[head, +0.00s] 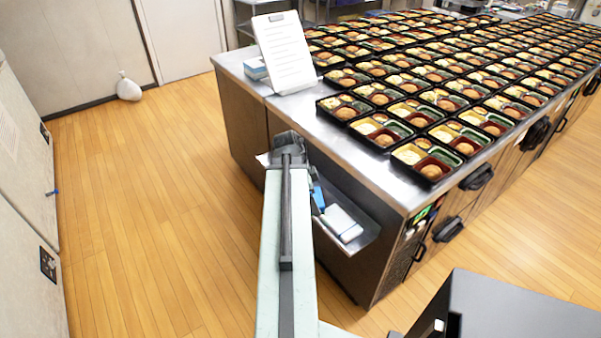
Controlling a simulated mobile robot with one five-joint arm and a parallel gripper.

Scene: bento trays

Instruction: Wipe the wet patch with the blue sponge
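My arm reaches forward from the bottom of the head view, and its dark end with my gripper (287,146) is beside the near left side of the steel counter. The fingers are too small and dark to tell open from shut, or whether they hold anything. A small blue thing (318,196) shows just right of my arm, in the open shelf space under the counter top. It is partly hidden by the arm, and I cannot tell whether it is the blue sponge. I can make out no wet patch on the visible floor or counter.
Many black bento trays (430,160) cover the steel counter (388,188). A clipboard (285,53) stands at its left corner. White items (341,222) lie on the lower shelf. A white bag (128,88) sits by the back wall. The wooden floor (150,200) at left is clear.

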